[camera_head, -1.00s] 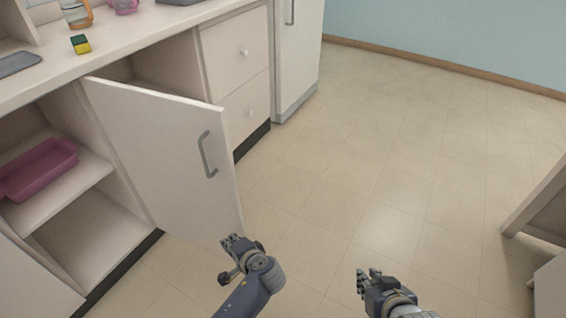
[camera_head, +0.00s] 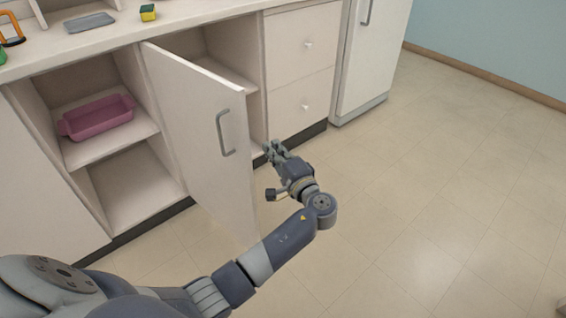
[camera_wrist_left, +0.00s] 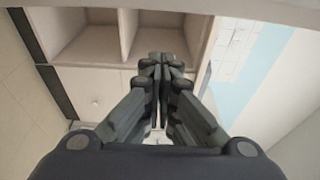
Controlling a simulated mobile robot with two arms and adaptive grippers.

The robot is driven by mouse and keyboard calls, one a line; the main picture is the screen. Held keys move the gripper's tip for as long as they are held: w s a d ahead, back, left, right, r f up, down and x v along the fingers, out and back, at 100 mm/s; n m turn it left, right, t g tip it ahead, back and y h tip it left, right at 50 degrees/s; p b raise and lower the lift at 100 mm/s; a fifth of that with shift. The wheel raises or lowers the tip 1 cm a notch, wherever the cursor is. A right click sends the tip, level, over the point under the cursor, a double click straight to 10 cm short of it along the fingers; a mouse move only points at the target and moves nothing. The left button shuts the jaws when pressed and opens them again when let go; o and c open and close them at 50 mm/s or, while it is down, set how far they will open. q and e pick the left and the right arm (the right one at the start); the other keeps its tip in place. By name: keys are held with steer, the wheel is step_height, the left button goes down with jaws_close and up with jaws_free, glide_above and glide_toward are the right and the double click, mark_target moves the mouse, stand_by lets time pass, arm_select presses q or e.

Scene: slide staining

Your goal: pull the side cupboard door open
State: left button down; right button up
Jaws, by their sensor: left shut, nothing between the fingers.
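The side cupboard door (camera_head: 195,140) is a white panel with a grey bar handle (camera_head: 225,133). It stands open, swung out from the counter and showing shelves on both sides of it. My left gripper (camera_head: 272,150) is just right of the door's free edge, apart from the handle. In the left wrist view my left gripper (camera_wrist_left: 160,62) has its fingers together with nothing between them, and open cupboard compartments (camera_wrist_left: 105,40) lie beyond. My right gripper is out of view.
A pink tray (camera_head: 97,118) sits on the left shelf. Two drawers (camera_head: 302,72) and a tall white cabinet (camera_head: 368,60) stand to the right. A sponge (camera_head: 148,13) lies on the counter (camera_head: 190,20).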

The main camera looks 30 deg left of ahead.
arm_select(q)
steer(key=shift+s+a, duration=0.5)
steer(key=shift+s, duration=0.3)
steer(key=shift+s+a, duration=0.5)
steer(key=shift+s, duration=0.3)
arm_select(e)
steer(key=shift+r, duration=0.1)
